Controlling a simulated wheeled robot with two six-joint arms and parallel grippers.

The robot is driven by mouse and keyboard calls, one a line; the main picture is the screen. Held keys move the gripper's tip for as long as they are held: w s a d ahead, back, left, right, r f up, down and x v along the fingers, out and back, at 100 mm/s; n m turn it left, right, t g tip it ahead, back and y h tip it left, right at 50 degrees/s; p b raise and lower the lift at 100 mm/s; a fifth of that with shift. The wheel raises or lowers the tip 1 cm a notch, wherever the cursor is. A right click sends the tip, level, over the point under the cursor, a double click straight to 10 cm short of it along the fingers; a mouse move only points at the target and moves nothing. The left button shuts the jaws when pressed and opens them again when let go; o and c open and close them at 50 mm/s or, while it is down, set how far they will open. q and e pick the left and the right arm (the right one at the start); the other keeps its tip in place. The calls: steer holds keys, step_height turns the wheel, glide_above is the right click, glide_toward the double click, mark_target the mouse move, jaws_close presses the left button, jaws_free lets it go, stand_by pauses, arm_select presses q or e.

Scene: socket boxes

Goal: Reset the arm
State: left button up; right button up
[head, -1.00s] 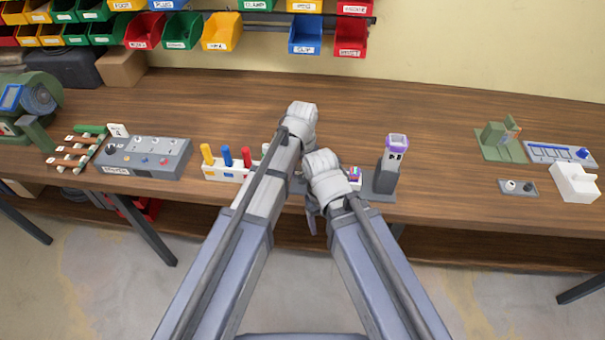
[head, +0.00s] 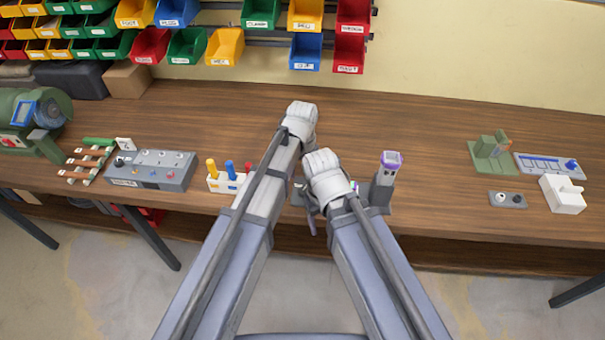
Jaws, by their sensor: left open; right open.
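My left gripper (head: 302,115) is the higher one, over the middle of the wooden workbench (head: 420,120). My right gripper (head: 324,168) is lower and just to its right, close to the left arm. Both face away from the camera, so their fingers are largely hidden. Both are open, and I see nothing held. A dark grey stand with a purple-topped block (head: 391,160) is just right of my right gripper. A white holder with yellow, blue and red pegs (head: 215,182) is left of my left arm, which partly covers it.
A grey panel box (head: 150,172) and a green machine (head: 35,115) are at the left. A green fixture (head: 492,155), a blue-grey tray (head: 550,165) and a white box (head: 562,194) are at the right. Labelled bins (head: 224,47) hang behind. The bench's back middle is clear.

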arm_select(q)
steer(key=shift+r+p, duration=0.3)
steer(key=shift+r, duration=0.4)
arm_select(e)
steer(key=shift+r, duration=0.7)
arm_select(q)
steer(key=shift+s, duration=0.1)
steer(key=s+a, duration=0.3)
steer(key=s, duration=0.5)
steer(key=s+a+y, duration=0.1)
steer(key=s+a, duration=0.2)
steer(key=s, duration=0.5)
steer(key=shift+n, duration=0.4)
steer(key=shift+s, duration=0.15)
